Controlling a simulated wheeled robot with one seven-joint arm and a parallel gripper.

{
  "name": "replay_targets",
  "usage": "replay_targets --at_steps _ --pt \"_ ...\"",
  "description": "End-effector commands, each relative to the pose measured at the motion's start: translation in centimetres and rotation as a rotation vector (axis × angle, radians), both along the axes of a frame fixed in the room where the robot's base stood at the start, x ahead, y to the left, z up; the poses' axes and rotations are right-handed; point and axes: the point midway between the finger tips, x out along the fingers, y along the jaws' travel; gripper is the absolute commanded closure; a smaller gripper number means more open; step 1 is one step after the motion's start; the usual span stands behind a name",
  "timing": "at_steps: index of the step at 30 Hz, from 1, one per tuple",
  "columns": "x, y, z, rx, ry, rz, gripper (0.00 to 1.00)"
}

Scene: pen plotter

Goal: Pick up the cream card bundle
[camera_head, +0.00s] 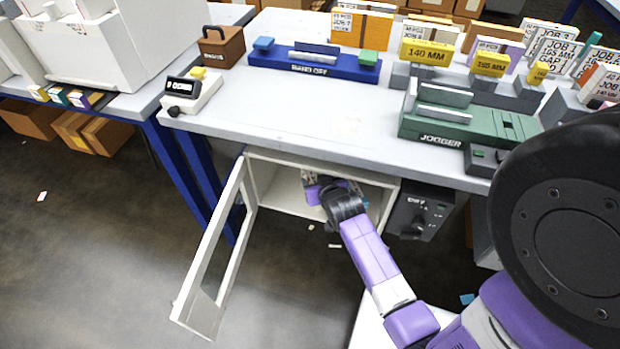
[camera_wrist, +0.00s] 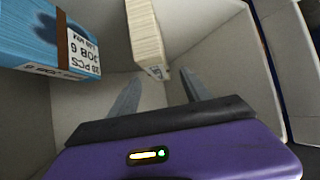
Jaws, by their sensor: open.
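The cream card bundle (camera_wrist: 147,36) shows at the top middle of the wrist view as a pale block of stacked edges. Its near end lies between the lines of my two fingertips, just ahead of them or level with them; I cannot tell which. My gripper (camera_wrist: 160,76) is open, with a finger to either side and no contact visible. In the head view my gripper (camera_head: 325,187) reaches inside the open white cabinet (camera_head: 277,187) under the table. My arm hides much of the inside there, and I cannot make out the cream bundle in that view.
A blue bundle (camera_wrist: 45,35) with a brown band and a "JOB 6" label sits left of the cream one. The cabinet walls are close on both sides. The cabinet door (camera_head: 215,255) hangs open at left. A dark box (camera_head: 420,212) stands right of the cabinet.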

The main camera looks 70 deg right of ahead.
Motion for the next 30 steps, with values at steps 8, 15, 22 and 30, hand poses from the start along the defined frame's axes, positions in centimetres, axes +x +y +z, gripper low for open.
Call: replay_targets --at_steps 8,15,22,30 --pt "0.9 -1.1 -1.2 0.000 0.000 0.000 0.44" --pt "2.0 -2.9 -2.9 0.001 -0.001 -0.002 0.44" --pt "3.4 -4.7 -4.7 0.000 0.000 0.000 0.44" --pt "3.7 -5.0 -4.8 0.000 0.000 0.000 0.44"
